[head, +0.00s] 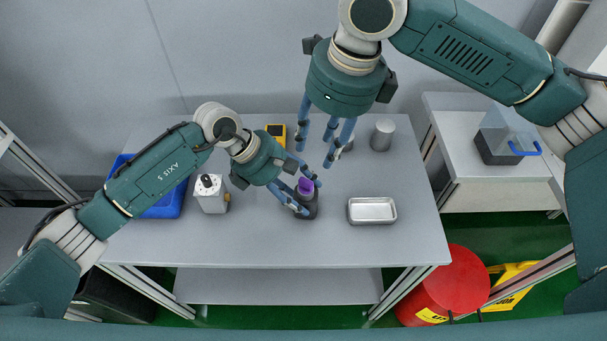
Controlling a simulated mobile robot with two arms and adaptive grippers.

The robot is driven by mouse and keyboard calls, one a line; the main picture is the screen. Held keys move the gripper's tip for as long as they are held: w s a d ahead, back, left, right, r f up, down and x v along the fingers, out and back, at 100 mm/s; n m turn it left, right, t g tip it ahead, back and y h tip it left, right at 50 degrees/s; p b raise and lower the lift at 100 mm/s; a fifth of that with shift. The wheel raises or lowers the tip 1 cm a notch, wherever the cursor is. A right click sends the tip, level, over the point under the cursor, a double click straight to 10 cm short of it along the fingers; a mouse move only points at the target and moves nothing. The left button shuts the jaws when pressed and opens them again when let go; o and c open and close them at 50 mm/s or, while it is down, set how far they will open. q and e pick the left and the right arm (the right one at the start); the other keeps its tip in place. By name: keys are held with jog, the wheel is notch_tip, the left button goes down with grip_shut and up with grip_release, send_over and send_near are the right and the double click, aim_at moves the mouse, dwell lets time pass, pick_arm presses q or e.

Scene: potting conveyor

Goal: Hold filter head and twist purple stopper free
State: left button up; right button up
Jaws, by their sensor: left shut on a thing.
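The filter head (311,210) is a dark grey, short body standing on the grey table, right of its middle left. The purple stopper (306,185) sits at its top, partly hidden by blue fingers. My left gripper (308,197) comes in from the left with its fingers around the filter head, shut on it. My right gripper (326,148) hangs above and behind, pointing down, with its blue fingers spread apart and nothing seen between them. It is apart from the stopper.
A metal tray (372,221) lies to the right, a grey cylinder (381,135) behind it. A white device (211,194), a blue bin (168,206) and a yellow meter (276,130) are leftward. A red drum (455,282) stands on the floor. The front table strip is clear.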

pick_arm(q)
jog(key=shift+s+f, duration=0.1)
jog(key=shift+f, duration=0.05)
jog(key=o, duration=1)
jog(key=shift+o, duration=0.3)
